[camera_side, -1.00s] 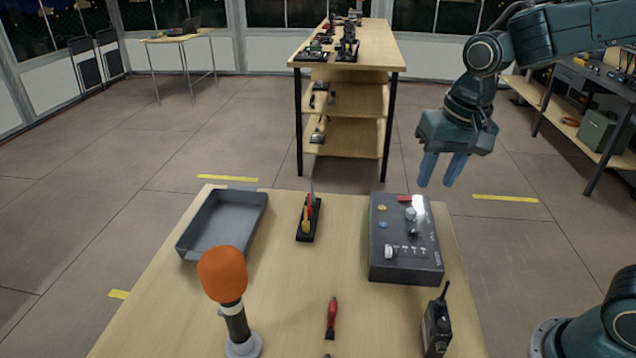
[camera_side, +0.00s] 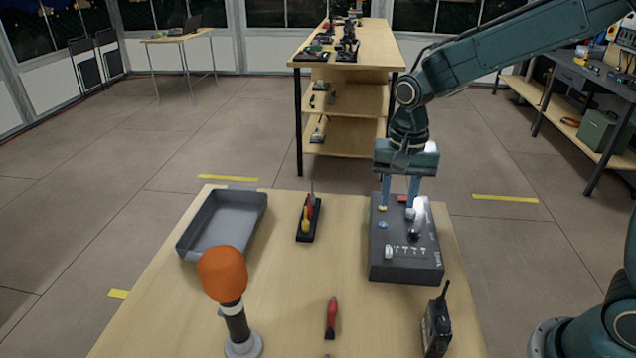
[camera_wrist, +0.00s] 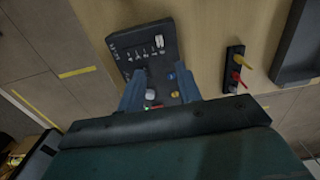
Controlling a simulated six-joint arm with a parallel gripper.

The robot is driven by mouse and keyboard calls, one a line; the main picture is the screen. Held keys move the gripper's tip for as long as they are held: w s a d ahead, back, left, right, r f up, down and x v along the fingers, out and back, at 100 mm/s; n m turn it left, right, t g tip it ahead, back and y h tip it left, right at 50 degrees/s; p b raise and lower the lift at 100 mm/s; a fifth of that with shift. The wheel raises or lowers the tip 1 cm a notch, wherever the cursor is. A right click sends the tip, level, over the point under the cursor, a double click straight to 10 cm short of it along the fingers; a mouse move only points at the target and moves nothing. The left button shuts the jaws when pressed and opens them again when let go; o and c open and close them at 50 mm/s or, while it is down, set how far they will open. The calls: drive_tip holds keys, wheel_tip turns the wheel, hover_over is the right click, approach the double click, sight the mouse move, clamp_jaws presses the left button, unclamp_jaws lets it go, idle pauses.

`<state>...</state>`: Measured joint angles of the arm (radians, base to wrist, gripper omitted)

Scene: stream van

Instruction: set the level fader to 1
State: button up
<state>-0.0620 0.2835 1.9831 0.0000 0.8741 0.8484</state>
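The dark control box (camera_side: 381,262) lies on the right of the wooden table and shows upside down in the wrist view (camera_wrist: 130,70). The level fader is a pale knob (camera_side: 389,251) at the near left of the box, by a row of marks; it also shows in the wrist view (camera_wrist: 160,43). My gripper (camera_side: 398,205) is over the far end of the box, pointing down, its blue fingers apart. In the wrist view the fingers (camera_wrist: 158,88) stand either side of a round pale knob (camera_wrist: 151,95). Nothing is seen gripped.
The radio stands close to the box's near edge. The table between holder and screwdriver is clear.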

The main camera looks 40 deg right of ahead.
sight(389, 250)
wheel_tip(389, 250, down, 13)
drive_tip(key=shift+f, duration=0.15)
idle(0.5)
clamp_jaws()
